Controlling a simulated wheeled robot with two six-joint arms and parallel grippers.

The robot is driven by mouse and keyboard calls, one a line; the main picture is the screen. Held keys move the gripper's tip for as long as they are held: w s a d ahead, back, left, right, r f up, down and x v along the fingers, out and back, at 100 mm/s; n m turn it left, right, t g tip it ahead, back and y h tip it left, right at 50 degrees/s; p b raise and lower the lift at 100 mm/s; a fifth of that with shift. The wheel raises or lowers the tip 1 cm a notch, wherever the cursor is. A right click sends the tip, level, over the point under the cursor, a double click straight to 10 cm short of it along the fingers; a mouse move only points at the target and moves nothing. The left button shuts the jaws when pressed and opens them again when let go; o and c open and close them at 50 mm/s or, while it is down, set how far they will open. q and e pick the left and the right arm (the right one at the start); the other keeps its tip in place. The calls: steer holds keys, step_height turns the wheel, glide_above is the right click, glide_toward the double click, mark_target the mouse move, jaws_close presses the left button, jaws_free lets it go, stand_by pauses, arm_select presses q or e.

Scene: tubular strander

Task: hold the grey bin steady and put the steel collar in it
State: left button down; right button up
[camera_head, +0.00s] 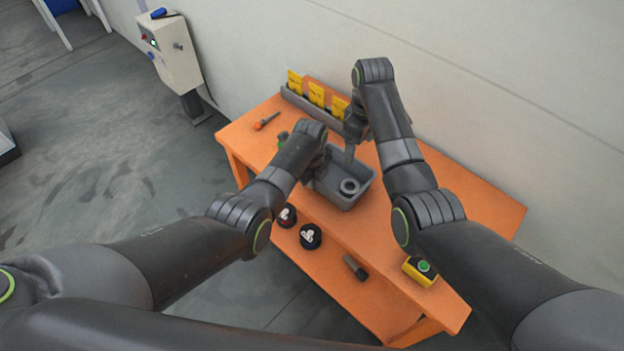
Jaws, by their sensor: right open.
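The grey bin (360,201) stands on the orange workbench, between my two arms. The steel collar (349,187) is a grey ring inside the bin, resting low towards its front. My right gripper (350,157) points down over the back of the bin, open, just behind the collar and apart from it. My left gripper (317,168) is at the bin's left side. My own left arm covers most of it, so I cannot see whether its fingers are closed on the bin wall.
On the orange workbench (455,205) lie an orange-handled screwdriver (266,121), two dark round spools (310,236), a dark block (355,267) and a yellow box with a green button (421,269). A grey rack with yellow packets (316,95) lines the back.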

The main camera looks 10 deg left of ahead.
arm_select(q)
steer(key=shift+s+d+f, duration=0.1)
steer(key=shift+d, duration=0.1)
steer(key=c, duration=1.6)
jaws_free()
